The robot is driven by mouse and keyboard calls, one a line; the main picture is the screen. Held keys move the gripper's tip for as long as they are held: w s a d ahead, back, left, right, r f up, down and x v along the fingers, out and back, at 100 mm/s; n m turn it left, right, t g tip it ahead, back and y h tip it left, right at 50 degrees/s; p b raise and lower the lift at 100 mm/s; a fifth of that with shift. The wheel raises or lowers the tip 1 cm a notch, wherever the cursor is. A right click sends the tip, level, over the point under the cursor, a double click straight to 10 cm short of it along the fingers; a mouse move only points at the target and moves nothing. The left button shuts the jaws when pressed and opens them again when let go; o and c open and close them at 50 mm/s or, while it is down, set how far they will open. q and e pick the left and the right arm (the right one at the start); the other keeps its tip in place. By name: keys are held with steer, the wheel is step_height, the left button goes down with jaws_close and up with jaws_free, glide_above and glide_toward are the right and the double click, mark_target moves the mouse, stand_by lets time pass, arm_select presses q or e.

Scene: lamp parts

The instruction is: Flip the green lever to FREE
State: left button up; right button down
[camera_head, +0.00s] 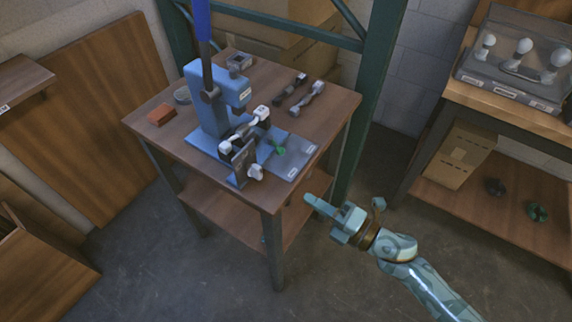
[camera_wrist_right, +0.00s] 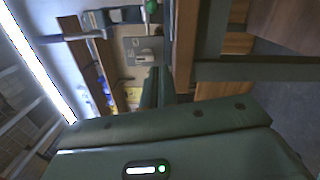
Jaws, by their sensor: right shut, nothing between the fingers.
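The green lever (camera_head: 278,147) is a small green part at the right side of the blue press (camera_head: 207,115), by a grey labelled plate (camera_head: 291,158) on the wooden table. Its exact position and the label text are too small to read. In the right wrist view a green knob (camera_wrist_right: 151,6) shows at the top edge, above a light grey plate (camera_wrist_right: 143,52). My right gripper (camera_head: 312,201) is shut and empty, in front of the table's right side and apart from the lever. My left gripper is not in view.
A bench (camera_head: 520,117) with a case of bulbs (camera_head: 515,60) is at right. Open floor lies between.

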mark_target(286, 171)
steer(key=x, duration=0.9)
steer(key=shift+w+a+b, duration=0.25)
steer(key=shift+w+b, duration=0.05)
steer(key=shift+b, duration=0.1)
steer(key=w, duration=0.1)
steer(key=w+d, duration=0.1)
steer(key=w, duration=0.1)
steer(key=shift+r, duration=0.25)
steer(key=shift+w+d+r, duration=0.15)
steer(key=shift+w+d, duration=0.05)
steer(key=shift+w, duration=0.2)
arm_select(q)
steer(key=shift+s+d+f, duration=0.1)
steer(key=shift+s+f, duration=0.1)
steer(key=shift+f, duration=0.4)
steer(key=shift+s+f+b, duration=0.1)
steer(key=shift+b, duration=0.2)
arm_select(e)
steer(key=shift+d, duration=0.15)
